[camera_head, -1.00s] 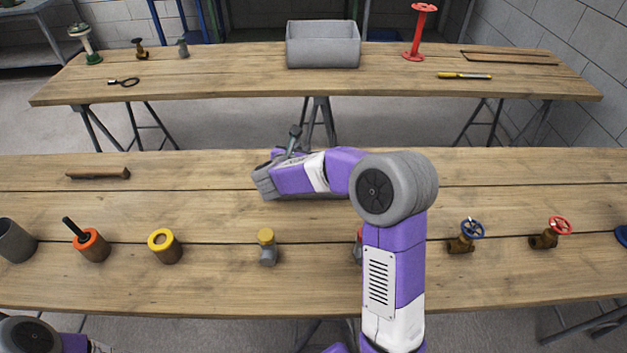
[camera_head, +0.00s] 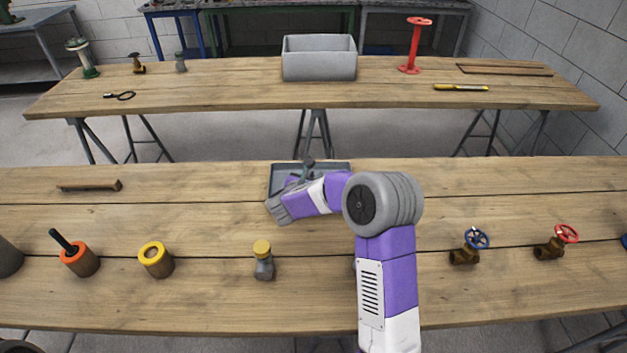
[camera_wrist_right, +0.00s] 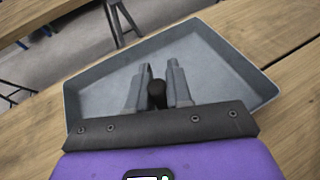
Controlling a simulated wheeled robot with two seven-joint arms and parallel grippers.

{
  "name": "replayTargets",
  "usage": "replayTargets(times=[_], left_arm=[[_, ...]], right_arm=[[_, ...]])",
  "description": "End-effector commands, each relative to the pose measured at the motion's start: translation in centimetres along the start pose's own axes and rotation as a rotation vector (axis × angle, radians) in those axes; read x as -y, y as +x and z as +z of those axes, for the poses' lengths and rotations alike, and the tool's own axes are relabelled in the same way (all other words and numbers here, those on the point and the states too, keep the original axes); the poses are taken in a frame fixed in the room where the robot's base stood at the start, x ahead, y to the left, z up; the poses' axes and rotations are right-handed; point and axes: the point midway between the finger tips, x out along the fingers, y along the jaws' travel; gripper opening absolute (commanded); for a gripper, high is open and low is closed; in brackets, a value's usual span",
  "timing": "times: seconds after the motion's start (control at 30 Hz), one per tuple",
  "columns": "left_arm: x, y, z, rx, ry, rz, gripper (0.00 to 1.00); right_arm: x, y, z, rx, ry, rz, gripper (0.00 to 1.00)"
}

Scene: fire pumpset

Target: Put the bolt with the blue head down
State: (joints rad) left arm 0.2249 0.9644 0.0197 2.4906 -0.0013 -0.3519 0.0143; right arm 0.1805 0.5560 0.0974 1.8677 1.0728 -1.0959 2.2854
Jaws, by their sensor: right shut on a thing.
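My right gripper (camera_head: 300,181) is shut on a bolt (camera_head: 308,163) and holds it over a shallow grey tray (camera_head: 338,166) on the near bench. The bolt's upper end looks dark; I cannot make out blue on it. In the right wrist view the fingers (camera_wrist_right: 157,84) close around the dark bolt (camera_wrist_right: 157,95), with the tray (camera_wrist_right: 225,82) beneath and around them. Whether the bolt touches the tray floor is hidden. My left gripper is not in view.
On the near bench, an orange-rimmed cup (camera_head: 80,260), a yellow-rimmed cup (camera_head: 155,260), a yellow-capped fitting (camera_head: 263,260) and two valves (camera_head: 467,246) (camera_head: 552,242) stand in front. A brown-handled tool (camera_head: 90,186) lies left. A grey bin (camera_head: 319,60) stands on the far bench.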

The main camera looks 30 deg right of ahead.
Motion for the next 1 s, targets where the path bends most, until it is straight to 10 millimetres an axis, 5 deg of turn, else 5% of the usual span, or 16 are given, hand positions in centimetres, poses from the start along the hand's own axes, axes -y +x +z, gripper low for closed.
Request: replayTargets(times=[0.37, 0.4, 0.53, 1.0], left_arm=[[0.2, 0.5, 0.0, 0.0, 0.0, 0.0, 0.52], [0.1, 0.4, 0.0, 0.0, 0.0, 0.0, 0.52], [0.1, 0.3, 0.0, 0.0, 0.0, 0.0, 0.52], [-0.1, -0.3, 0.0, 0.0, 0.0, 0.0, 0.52]], right_arm=[[0.0, 0.1, -0.2, 0.003, 0.002, 0.0, 0.0], [0.0, 0.1, -0.1, 0.001, 0.002, 0.0, 0.24], [0.0, 0.1, -0.1, 0.001, 0.002, 0.0, 0.44], [-0.1, -1.0, 0.3, 0.001, 0.001, 0.003, 0.45]])
